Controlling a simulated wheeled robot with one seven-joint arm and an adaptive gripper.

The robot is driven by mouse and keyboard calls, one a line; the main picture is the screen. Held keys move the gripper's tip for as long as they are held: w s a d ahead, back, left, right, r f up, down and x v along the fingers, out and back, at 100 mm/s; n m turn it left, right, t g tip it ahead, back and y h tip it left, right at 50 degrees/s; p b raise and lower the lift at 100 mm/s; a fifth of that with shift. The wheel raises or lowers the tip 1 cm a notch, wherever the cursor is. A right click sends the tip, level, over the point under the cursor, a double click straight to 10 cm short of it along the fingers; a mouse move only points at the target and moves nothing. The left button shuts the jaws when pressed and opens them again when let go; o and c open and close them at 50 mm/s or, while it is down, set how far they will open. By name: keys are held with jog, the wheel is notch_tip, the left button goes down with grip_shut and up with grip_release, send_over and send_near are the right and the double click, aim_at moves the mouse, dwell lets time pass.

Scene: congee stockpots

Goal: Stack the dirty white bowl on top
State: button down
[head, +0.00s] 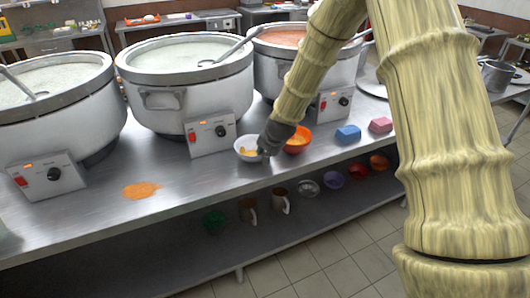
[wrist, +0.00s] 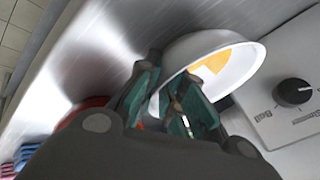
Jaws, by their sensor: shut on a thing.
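The dirty white bowl (head: 247,148) is at the counter's front, below the middle pot, with orange residue inside. My gripper (head: 268,146) is at its right side. In the wrist view the bowl (wrist: 236,72) is tilted in the picture, and my gripper (wrist: 172,98) is shut on its near rim, one finger on each side of the wall. I cannot tell whether the bowl touches the counter. An orange bowl (head: 299,141) with yellowish-orange residue stands just right of my gripper, partly hidden by it. Its reddish edge shows behind my gripper in the wrist view.
Three large stockpots on heaters with control boxes (head: 209,134) stand behind. A blue sponge (head: 348,133) and a pink sponge (head: 381,125) lie to the right. An orange spill (head: 141,190) is at left. Mugs and bowls stand on the shelf below.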

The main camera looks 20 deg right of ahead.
jog(key=shift+f, duration=0.1)
jog(key=c, duration=1.5)
grip_release()
jog(key=shift+c, duration=0.2)
